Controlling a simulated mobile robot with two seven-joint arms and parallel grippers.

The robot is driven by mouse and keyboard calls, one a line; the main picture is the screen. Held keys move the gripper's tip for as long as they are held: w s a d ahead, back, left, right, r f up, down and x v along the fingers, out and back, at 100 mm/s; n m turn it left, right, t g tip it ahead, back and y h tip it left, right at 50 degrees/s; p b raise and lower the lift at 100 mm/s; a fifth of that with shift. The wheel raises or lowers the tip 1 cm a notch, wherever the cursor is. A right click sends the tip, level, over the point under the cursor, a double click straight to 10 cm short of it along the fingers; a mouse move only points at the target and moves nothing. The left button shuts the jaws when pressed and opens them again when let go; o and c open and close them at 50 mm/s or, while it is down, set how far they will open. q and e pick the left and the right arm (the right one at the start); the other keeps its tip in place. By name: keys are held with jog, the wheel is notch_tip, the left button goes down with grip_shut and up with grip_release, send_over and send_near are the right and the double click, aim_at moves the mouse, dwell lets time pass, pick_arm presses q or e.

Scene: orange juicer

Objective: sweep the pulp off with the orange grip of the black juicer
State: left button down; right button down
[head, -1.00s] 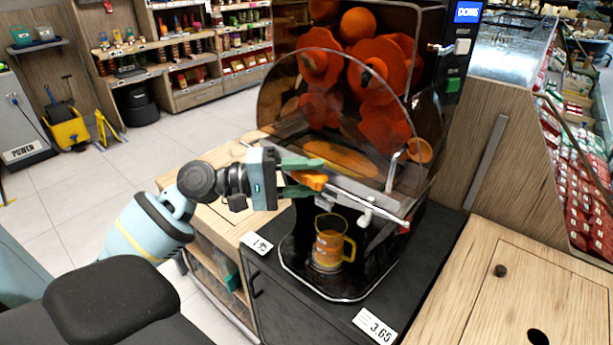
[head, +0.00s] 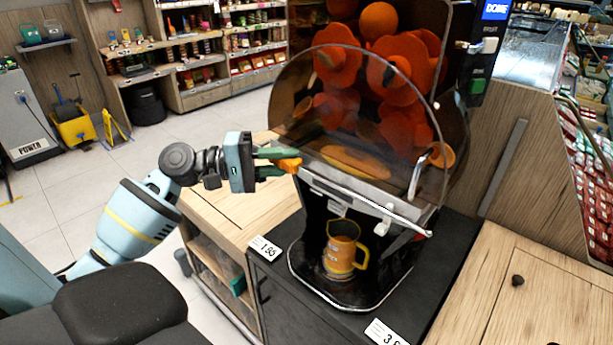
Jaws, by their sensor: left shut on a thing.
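The black juicer (head: 310,222) stands on a dark counter, with a clear curved cover (head: 300,105) over its orange drums. My left gripper (head: 280,161) is at the left end of the juicer's front rail. Its green fingers are shut on the orange grip (head: 291,165), and only part of the grip shows. A yellow-orange shape (head: 355,162) lies behind the cover; I cannot tell whether it is pulp. My right gripper is not in view.
A wooden counter (head: 490,290) is at the right, and a wooden cabinet top (head: 222,215) is at the left. A yellow bucket (head: 75,130) stands on the open floor far left.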

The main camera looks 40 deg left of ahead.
pick_arm(q)
jog(key=shift+a, duration=0.9)
jog(key=c, duration=1.2)
grip_release()
jog(key=shift+c, duration=0.2)
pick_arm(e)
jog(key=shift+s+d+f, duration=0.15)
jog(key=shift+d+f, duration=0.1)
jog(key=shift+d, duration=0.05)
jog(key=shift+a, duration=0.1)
